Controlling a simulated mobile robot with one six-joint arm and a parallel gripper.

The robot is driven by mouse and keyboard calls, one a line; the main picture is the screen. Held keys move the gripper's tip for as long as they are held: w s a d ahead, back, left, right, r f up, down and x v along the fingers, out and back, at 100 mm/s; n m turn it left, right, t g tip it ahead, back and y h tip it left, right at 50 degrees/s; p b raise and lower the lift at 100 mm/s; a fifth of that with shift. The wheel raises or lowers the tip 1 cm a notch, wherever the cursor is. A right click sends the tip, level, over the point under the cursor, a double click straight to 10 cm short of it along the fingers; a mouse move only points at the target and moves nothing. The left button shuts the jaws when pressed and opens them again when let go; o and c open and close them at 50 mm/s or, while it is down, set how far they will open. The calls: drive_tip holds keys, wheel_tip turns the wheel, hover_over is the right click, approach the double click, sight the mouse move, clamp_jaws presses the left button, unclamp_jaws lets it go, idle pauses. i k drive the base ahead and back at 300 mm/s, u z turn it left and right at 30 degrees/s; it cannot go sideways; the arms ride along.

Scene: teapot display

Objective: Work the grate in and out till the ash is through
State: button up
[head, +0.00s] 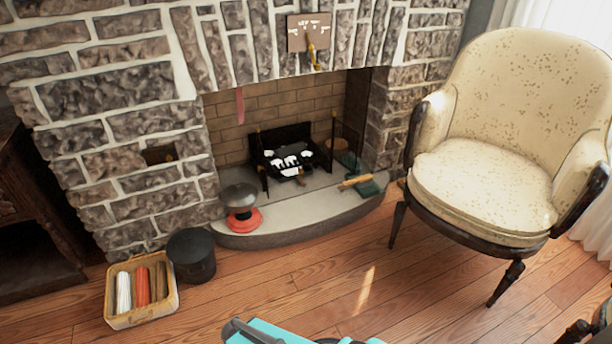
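The black grate (314,166) sits inside the stone fireplace, towards the middle of its hearth. Pale white and grey lumps (290,160), which look like ash, lie on it. A small brownish piece, perhaps a handle, shows at its front edge. Whether any ash lies beneath the grate is too small to tell. My gripper is not in view; only a teal part of my own body shows at the bottom edge, well short of the hearth.
Thin black uprights with brass tops stand around the grate. A black bucket (192,256) and a basket (170,307) stand left on the floor. A cream armchair (490,190) stands right. Floor before the hearth is clear.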

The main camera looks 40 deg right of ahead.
sight(269, 152)
drive_tip(key=z, duration=0.15)
drive_tip(key=i, duration=1)
drive_tip(key=u, duration=0.1)
